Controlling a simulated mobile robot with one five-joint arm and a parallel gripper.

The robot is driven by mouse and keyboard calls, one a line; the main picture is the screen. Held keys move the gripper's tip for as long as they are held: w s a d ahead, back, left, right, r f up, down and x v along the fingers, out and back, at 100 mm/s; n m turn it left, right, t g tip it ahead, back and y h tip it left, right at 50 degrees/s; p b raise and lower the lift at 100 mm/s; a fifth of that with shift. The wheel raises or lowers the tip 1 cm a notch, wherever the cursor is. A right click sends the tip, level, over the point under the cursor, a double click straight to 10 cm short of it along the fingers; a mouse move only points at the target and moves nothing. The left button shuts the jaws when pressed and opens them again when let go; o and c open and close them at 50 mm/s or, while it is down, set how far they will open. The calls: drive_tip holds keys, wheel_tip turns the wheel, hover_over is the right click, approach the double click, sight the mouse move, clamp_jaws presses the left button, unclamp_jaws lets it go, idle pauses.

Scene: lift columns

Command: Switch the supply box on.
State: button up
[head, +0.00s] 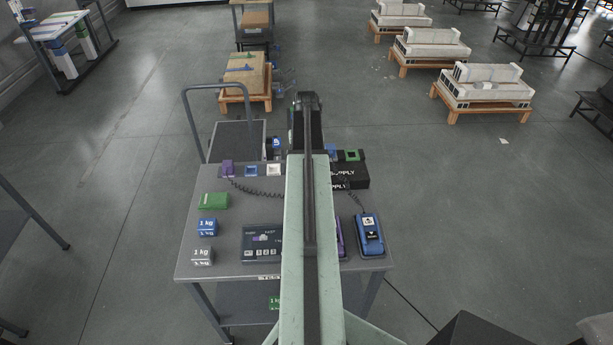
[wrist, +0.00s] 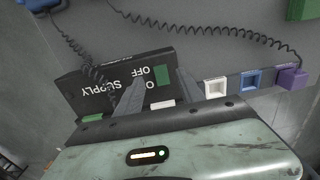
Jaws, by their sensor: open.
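The supply box (head: 358,180) is a black box at the far right of the grey table, partly hidden behind my arm in the head view. In the wrist view the supply box (wrist: 82,72) shows upside-down white lettering, SUPPLY and OFF. A green patch (wrist: 161,73) sits beside the OFF lettering; I cannot tell its switch position. My gripper (wrist: 161,76) is open, its two grey fingers spread over the box face, one either side of the lettering and green patch.
White (wrist: 215,87), blue (wrist: 250,80) and purple (wrist: 290,77) sockets line the edge beside the box. Coiled cords cross nearby. A blue handset device (head: 368,236), a dark display unit (head: 262,243) and weights (head: 202,254) stand on the table (head: 225,268).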

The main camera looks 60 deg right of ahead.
wheel_tip(320, 180, down, 5)
drive_tip(key=b, duration=0.4)
drive_tip(key=shift+f, duration=0.1)
clamp_jaws()
drive_tip(key=shift+w+d+g+y, duration=0.4)
drive_tip(key=shift+d+g+y, duration=0.1)
drive_tip(key=shift+y, duration=0.2)
drive_tip(key=shift+r+g+y+b, duration=0.3)
drive_tip(key=shift+g+y, duration=0.2)
drive_tip(key=shift+y, duration=0.3)
drive_tip(key=shift+a, duration=0.15)
